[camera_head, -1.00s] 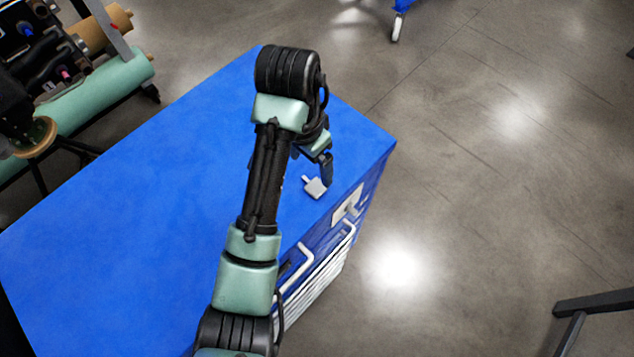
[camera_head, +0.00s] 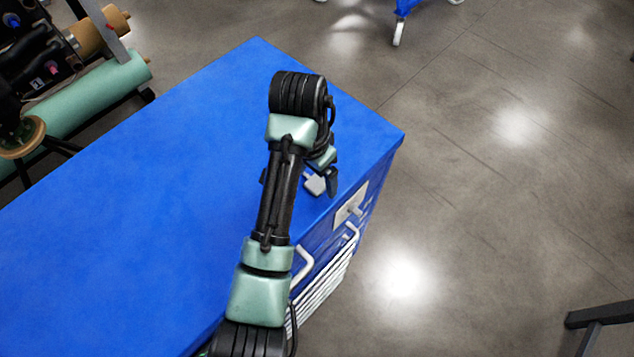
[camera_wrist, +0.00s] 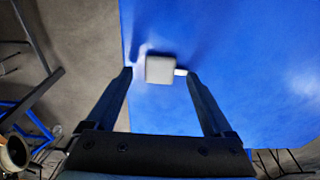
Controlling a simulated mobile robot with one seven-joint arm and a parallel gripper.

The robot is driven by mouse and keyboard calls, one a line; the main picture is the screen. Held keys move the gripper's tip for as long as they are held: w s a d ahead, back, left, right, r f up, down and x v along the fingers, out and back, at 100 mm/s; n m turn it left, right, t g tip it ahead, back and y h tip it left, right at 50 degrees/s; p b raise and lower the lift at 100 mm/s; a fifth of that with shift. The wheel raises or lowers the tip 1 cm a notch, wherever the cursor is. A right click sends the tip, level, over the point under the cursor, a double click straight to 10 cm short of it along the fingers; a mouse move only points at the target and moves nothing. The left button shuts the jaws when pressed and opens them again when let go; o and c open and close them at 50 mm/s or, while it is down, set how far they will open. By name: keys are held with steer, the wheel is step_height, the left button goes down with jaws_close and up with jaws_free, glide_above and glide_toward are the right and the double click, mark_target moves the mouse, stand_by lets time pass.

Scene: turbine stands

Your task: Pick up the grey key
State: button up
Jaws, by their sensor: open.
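The grey key (camera_head: 315,184) lies on the blue cabinet top (camera_head: 150,190), near its right edge. In the wrist view the key (camera_wrist: 160,70) shows a square grey head, with a short pale shank pointing right. My gripper (camera_wrist: 158,75) is open, its two dark fingers spread to the left and right of the key, with the key between and slightly beyond the tips. Nothing is held. In the head view my gripper (camera_head: 325,184) is beside the key, and my arm partly hides it. I cannot tell the height of the fingertips above the top.
The cabinet's right side has pale handles (camera_head: 303,265) and a light plate (camera_head: 349,206) close to the key. The rest of the blue top is clear. Grey floor lies to the right.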

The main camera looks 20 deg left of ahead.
steer(key=shift+f, duration=0.5)
jaws_close()
stand_by(1.1)
